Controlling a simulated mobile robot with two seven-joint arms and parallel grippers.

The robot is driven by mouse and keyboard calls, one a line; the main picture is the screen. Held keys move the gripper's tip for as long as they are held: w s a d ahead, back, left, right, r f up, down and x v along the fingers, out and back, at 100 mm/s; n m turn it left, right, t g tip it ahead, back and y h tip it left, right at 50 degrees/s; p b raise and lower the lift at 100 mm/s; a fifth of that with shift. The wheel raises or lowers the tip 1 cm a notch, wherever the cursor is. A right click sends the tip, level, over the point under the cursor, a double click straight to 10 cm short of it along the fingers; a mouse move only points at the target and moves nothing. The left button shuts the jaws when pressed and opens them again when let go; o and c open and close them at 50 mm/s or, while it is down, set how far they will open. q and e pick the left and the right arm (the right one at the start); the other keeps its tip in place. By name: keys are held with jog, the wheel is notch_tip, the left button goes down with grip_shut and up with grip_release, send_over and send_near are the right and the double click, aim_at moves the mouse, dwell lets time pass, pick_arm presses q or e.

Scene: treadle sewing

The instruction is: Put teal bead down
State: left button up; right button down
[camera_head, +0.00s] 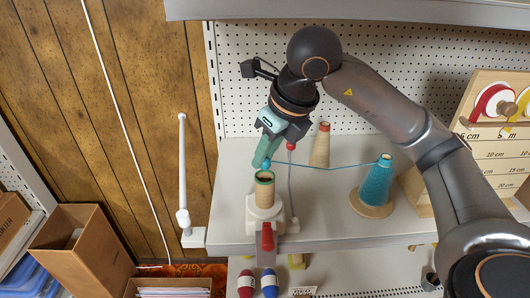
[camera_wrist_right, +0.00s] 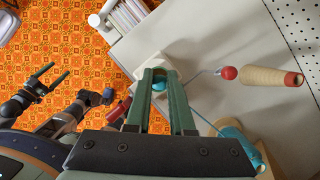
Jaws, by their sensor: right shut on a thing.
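My right gripper (camera_head: 267,152) is shut on the teal bead (camera_head: 267,163), which also shows between the fingertips in the right wrist view (camera_wrist_right: 159,85). It holds the bead just above an upright tan tube with a green rim (camera_head: 264,190) on a white base (camera_head: 265,213) at the shelf's front edge. A gap shows between bead and rim in the head view. A teal thread (camera_head: 325,168) runs from the bead to a teal cone spool (camera_head: 376,185). My left gripper (camera_wrist_right: 46,78) shows only in the right wrist view, low at the left, open and empty.
A tan cone (camera_head: 320,148) and a red ball (camera_head: 291,146) on a thin stem stand behind the tube. A red part (camera_head: 267,237) juts from the base's front. A wooden rack (camera_head: 497,140) stands right. The shelf (camera_head: 325,225) is clear between tube and teal cone.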

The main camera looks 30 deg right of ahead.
aim_at(273, 181)
jog(key=shift+f+b, duration=0.6)
jog(key=shift+f, duration=0.05)
jog(key=c, duration=0.8)
grip_release()
jog(key=shift+r, duration=0.1)
jog(key=shift+r+p, duration=0.25)
jog(key=shift+p, duration=0.05)
jog(key=a+v, duration=0.1)
jog(key=v, duration=0.5)
jog(key=s+d, duration=0.1)
jog(key=s, duration=0.2)
jog(key=s+d+b, duration=0.1)
jog(key=s, duration=0.3)
jog(key=s+d+b, duration=0.1)
jog(key=s, duration=0.3)
jog(key=shift+s+d+f, duration=0.1)
jog(key=shift+s+d, duration=0.1)
jog(key=shift+d, duration=0.1)
